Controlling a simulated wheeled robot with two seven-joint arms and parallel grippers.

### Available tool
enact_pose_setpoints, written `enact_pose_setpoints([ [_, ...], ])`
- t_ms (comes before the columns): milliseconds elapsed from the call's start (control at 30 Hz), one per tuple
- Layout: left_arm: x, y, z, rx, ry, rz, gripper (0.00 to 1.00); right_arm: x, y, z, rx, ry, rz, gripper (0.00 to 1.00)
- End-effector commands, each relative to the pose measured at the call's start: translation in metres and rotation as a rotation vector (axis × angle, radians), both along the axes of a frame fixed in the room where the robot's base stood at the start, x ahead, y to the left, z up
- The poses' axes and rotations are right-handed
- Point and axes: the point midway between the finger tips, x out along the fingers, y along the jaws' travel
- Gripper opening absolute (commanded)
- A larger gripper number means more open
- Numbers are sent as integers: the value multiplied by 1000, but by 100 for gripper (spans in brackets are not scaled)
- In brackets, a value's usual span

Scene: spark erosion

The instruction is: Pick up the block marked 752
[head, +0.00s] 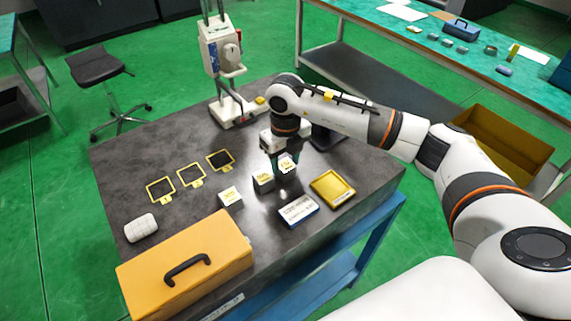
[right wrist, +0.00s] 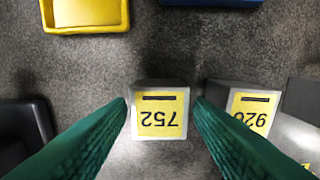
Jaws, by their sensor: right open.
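The block marked 752 (right wrist: 160,116) is a grey block with a yellow label, upside down in the right wrist view. It stands on the dark table, and in the head view it shows as the pale block (head: 287,164) at my right gripper. My right gripper (head: 281,168) is open above and around it. In the right wrist view the green fingertips (right wrist: 161,102) lie on either side of the block, with the left tip close to its edge. I cannot tell whether they touch it. My left gripper is not in view.
A block marked 926 (right wrist: 251,110) stands close beside the right finger; another block (head: 231,197) is farther left. A yellow tray (head: 332,190), a blue-edged box (head: 298,210), an orange case (head: 185,268) and several yellow frames (head: 191,175) lie on the table.

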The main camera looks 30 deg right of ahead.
Motion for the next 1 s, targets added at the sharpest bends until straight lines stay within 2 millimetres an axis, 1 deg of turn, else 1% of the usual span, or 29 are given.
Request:
enact_pose_setpoints([
  [33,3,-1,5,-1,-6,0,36,-1,0,-6,0,3,-1,47],
  [167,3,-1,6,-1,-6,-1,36,0,0,-16,0,0,-1,47],
  [367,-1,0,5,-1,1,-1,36,0,0,-18,0,-2,-1,47],
  [400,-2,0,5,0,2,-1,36,0,0,-18,0,-2,-1,46],
  [567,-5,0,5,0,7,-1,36,0,0,-17,0,-2,-1,19],
  [600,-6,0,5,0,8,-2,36,0,0,-17,0,-2,-1,13],
  [633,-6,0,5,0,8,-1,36,0,0,-17,0,-2,-1,9],
  [867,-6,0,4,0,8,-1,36,1,0,-16,0,-3,-1,9],
  [967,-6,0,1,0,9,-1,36,1,0,-8,1,-5,0,9],
  [1000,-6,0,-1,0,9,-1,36,2,0,-3,1,-6,0,9],
])
